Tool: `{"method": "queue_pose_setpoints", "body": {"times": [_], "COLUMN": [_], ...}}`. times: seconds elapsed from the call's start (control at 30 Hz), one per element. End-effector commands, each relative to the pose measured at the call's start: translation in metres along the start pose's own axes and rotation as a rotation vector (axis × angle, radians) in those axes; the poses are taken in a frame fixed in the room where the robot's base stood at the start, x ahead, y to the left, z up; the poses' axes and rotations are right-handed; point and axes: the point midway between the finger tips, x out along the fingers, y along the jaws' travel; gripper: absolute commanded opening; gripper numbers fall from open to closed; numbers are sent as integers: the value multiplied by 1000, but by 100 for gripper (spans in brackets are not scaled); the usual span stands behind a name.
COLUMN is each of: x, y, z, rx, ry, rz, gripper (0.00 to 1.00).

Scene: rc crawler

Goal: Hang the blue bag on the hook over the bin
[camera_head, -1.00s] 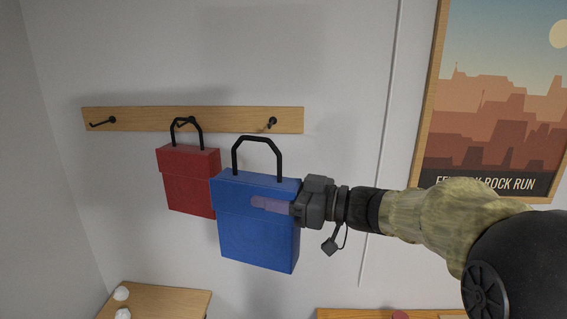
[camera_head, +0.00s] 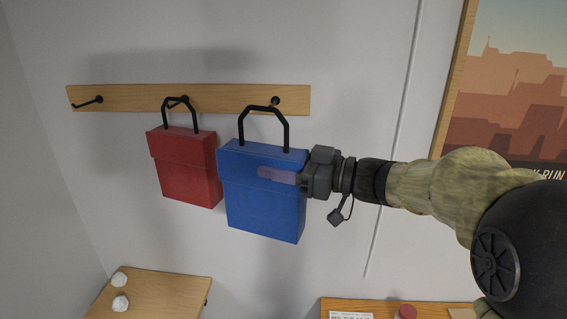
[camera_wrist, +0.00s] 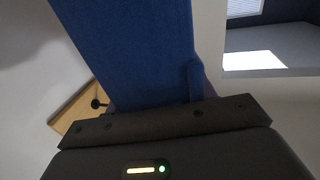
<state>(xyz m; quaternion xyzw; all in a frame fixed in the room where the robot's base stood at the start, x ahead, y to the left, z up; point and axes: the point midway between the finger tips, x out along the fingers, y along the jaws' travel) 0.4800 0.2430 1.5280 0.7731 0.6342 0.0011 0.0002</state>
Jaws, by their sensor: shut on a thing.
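My gripper (camera_head: 280,176) is shut on the blue bag (camera_head: 262,210) at its right side, with one finger across its front face. The bag hangs upright in the air, its black handle loop (camera_head: 264,107) overlapping the wooden hook rail (camera_head: 225,98). The right hook (camera_head: 275,101) shows just behind the loop; I cannot tell whether the loop is around it. In the wrist view the blue bag (camera_wrist: 135,45) fills the upper middle, with a hook (camera_wrist: 97,104) at left. No bin can be made out.
A red bag (camera_head: 187,170) hangs on the middle hook, left of the blue bag. The left hook (camera_head: 90,101) is bare. A wooden top (camera_head: 160,290) with white lumps stands lower left. Another wooden surface (camera_head: 385,304) lies lower right. A framed poster (camera_head: 510,100) is at right.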

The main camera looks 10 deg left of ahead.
Motion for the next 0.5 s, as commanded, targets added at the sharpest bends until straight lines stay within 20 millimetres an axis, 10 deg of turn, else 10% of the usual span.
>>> {"method": "queue_pose_setpoints", "body": {"times": [0.5], "x": [1], "y": [23], "z": [2], "rx": [0], "ry": [1], "rz": [9], "gripper": [8]}}
